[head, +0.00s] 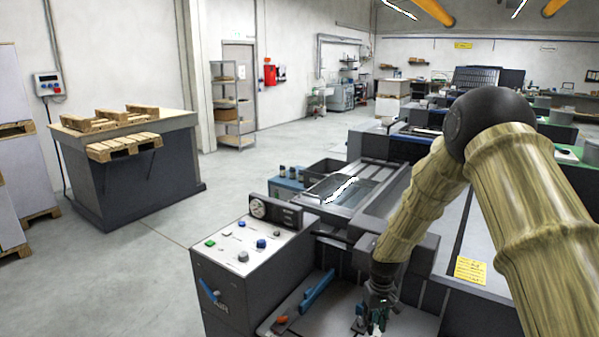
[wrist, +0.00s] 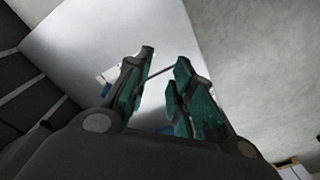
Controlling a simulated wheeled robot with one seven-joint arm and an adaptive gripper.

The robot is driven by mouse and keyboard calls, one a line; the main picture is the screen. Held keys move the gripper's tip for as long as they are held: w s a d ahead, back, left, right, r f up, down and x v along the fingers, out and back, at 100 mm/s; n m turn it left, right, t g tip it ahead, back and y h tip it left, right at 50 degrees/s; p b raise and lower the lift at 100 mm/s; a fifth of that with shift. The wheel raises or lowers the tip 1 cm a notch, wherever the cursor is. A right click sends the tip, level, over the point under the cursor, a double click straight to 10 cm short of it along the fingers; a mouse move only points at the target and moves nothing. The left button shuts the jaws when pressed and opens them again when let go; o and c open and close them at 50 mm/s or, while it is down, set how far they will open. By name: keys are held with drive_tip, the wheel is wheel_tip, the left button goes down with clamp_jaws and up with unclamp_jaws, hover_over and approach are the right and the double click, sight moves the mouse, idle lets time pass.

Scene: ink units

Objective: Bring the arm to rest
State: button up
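My arm (head: 545,200) reaches in from the right of the head view, bends at a dark round joint and slopes down to the left. My gripper (head: 372,325) hangs at its lower end, pointing down over the light lower deck of the grey machine, near the bottom edge of the picture. In the wrist view the two green-padded fingers of my gripper (wrist: 165,57) stand apart, with a pale surface visible between them. Nothing shows held between them. A thin dark line crosses behind the gap; I cannot tell what it is.
The machine's control panel (head: 240,243), with buttons and a gauge, stands left of my gripper. A blue lever (head: 318,291) lies close to its left. A yellow note (head: 470,270) is on the right. A bench with wooden pallets (head: 125,148) stands far left. Floor between is clear.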

drive_tip(key=s+f+b, duration=0.3)
drive_tip(key=s+f, duration=1.1)
drive_tip(key=f, duration=0.1)
drive_tip(key=s+f+m+b, duration=0.1)
drive_tip(key=s+f, duration=0.3)
drive_tip(key=s, duration=0.7)
drive_tip(key=s+f+b, duration=0.3)
drive_tip(key=s+f, duration=0.1)
drive_tip(key=s, duration=0.7)
drive_tip(key=s+f+m+b, duration=0.1)
drive_tip(key=s+f, duration=0.3)
drive_tip(key=s, duration=0.7)
drive_tip(key=shift+d+f+m+b, duration=0.2)
drive_tip(key=shift+f+m+b, duration=0.1)
drive_tip(key=shift+b, duration=0.25)
